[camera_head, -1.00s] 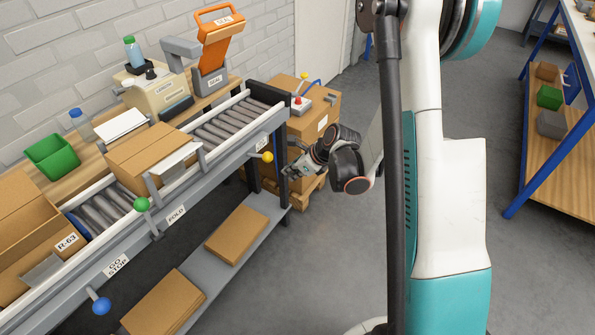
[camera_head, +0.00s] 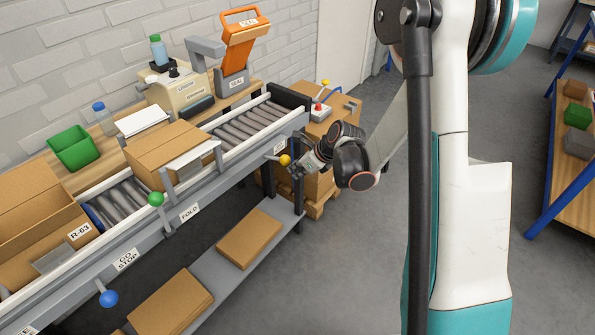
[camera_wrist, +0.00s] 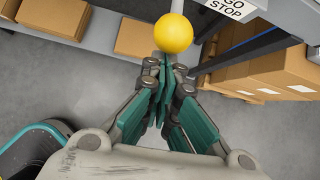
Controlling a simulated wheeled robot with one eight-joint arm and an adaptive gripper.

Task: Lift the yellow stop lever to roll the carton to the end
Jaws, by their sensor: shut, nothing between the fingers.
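The yellow ball knob (camera_head: 285,160) of the stop lever sticks out from the front rail near the conveyor's right end. In the wrist view the yellow knob (camera_wrist: 173,34) is just beyond my fingertips. My gripper (camera_head: 298,170) is beside the knob, on its right. In the wrist view my gripper (camera_wrist: 165,62) has its teal fingers together and empty, with the tips just below the ball; whether they touch cannot be told. A closed carton (camera_head: 152,158) sits on the rollers left of the yellow lever, partly behind a grey plate. The rollers (camera_head: 245,128) to its right are bare.
An open carton marked R-63 (camera_head: 45,215) stands further left. Green (camera_head: 156,199) and blue (camera_head: 109,298) knobs stick out along the rail. A lower shelf (camera_head: 212,278) holds flat cartons. Boxes (camera_head: 318,184) on a pallet stand close behind my gripper. The floor in front is free.

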